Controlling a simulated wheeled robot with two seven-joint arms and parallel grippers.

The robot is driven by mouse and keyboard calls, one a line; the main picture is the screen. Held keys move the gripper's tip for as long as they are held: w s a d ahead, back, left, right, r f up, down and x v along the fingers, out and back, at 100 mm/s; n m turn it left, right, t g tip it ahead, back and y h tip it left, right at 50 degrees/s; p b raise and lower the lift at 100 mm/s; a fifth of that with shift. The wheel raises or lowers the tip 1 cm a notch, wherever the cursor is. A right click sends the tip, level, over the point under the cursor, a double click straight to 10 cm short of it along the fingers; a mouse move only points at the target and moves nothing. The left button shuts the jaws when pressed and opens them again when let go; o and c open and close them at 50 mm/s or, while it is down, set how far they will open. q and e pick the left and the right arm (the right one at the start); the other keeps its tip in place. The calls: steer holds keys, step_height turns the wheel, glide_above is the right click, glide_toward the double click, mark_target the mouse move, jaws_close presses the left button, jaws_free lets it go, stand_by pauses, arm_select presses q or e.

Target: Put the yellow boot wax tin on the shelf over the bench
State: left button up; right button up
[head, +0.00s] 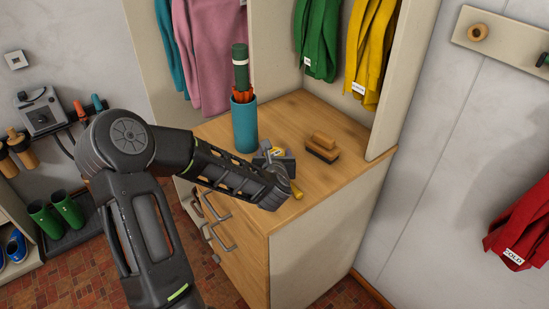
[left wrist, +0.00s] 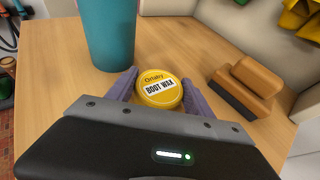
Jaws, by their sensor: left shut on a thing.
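The yellow boot wax tin (left wrist: 160,88) is round, with a white label reading "BOOT WAX". In the left wrist view it lies between the two purple-grey fingers of my left gripper (left wrist: 159,92), which is shut on it. In the head view the tin (head: 279,151) shows as a small yellow patch at my left gripper (head: 276,154), over the wooden bench top (head: 220,128). I cannot tell whether the tin touches the wood. I cannot make out the shelf over the bench in these views. My right gripper is not in view.
Green (head: 318,40) and yellow garments (head: 370,50) hang behind.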

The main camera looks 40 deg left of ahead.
mark_target(275, 154)
arm_select(q)
steer(key=c, duration=0.8)
steer(key=shift+r, duration=0.1)
step_height(275, 154, up, 10)
steer(key=shift+f+p, duration=0.1)
steer(key=shift+p, duration=0.25)
stand_by(0.4)
